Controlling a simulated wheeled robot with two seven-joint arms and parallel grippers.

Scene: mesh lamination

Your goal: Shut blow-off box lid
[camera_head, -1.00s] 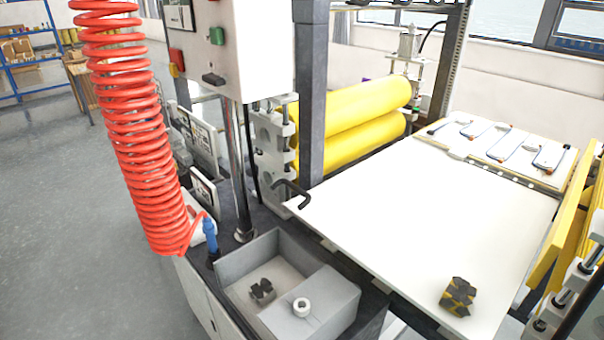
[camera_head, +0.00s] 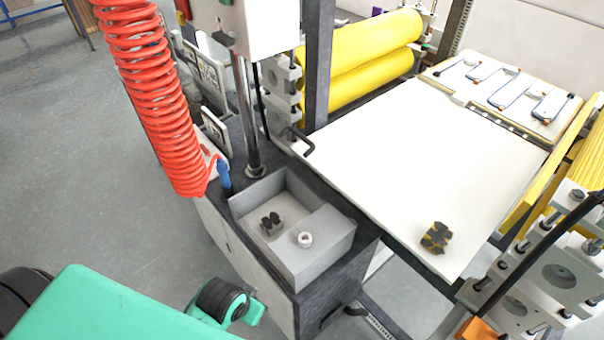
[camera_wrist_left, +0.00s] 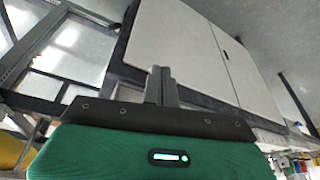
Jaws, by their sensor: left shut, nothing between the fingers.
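The blow-off box (camera_head: 262,190) is a grey open-topped tray on the near corner of the dark machine bench. Its grey lid (camera_head: 325,235), with a round white knob (camera_head: 304,239), covers the right part. The left part is open, and a small dark block (camera_head: 270,223) shows inside. My green left arm comes in at the lower left of the head view, in front of the box and apart from it. In the left wrist view my left gripper (camera_wrist_left: 162,84) is shut and empty, facing pale cabinet doors (camera_wrist_left: 215,60). My right gripper is not in view.
A red coiled hose (camera_head: 155,100) hangs left of the box. A black bent handle (camera_head: 300,140) stands behind it. A white table (camera_head: 410,140) with a yellow-black block (camera_head: 435,237) lies to the right, before yellow rollers (camera_head: 370,55). Open floor lies at the left.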

